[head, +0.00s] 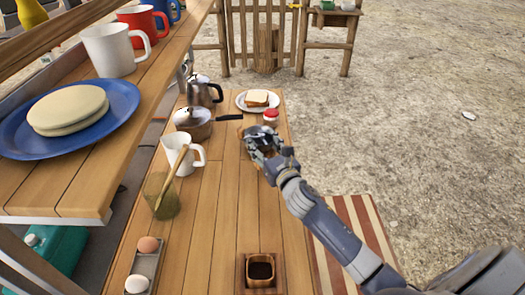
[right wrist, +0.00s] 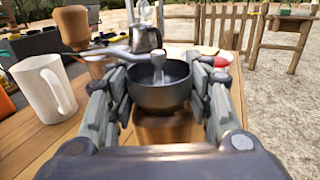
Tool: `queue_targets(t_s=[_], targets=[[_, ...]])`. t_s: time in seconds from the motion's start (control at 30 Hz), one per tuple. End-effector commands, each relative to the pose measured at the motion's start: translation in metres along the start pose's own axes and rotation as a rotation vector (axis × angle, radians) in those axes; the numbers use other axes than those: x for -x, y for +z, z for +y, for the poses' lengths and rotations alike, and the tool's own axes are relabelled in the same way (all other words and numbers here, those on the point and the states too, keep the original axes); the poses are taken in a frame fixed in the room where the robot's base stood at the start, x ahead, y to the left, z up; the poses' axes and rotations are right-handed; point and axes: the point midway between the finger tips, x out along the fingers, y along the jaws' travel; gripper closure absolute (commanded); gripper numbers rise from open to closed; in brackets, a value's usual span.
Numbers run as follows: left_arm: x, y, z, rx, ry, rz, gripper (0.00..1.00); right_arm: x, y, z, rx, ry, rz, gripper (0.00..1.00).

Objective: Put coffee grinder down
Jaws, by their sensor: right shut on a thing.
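The coffee grinder (right wrist: 160,92) has a dark metal bowl, a wooden body below it and a crank with a wooden knob (right wrist: 72,28). In the right wrist view it is upright between the fingers of my right gripper (right wrist: 160,100), which is shut on it. In the head view my right gripper (head: 262,143) is over the far right part of the wooden counter (head: 205,215), and its hand hides most of the grinder. I cannot tell whether the grinder's base touches the counter. My left gripper is not in view.
Left of my gripper stand a pan (head: 192,122), a kettle (head: 205,93) and a white mug (head: 180,150). A red-lidded jar (head: 271,117) and a sandwich plate (head: 243,106) are beyond it. A wooden box (head: 260,286) sits nearer. The counter's middle is clear.

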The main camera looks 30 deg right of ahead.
Motion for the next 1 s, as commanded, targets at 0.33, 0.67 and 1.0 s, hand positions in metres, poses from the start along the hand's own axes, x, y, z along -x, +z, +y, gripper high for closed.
queue_targets(t_s=[0.33, 0.67, 1.0], targets=[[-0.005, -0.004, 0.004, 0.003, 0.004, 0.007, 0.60, 0.001, -0.030, 0.001, 0.000, 0.002, -0.001, 0.93], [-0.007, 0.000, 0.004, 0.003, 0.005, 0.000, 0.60, 0.001, -0.035, 0.001, 0.000, 0.001, 0.003, 0.46], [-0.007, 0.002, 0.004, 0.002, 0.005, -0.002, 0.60, 0.001, -0.035, 0.001, 0.000, 0.001, 0.004, 0.33]])
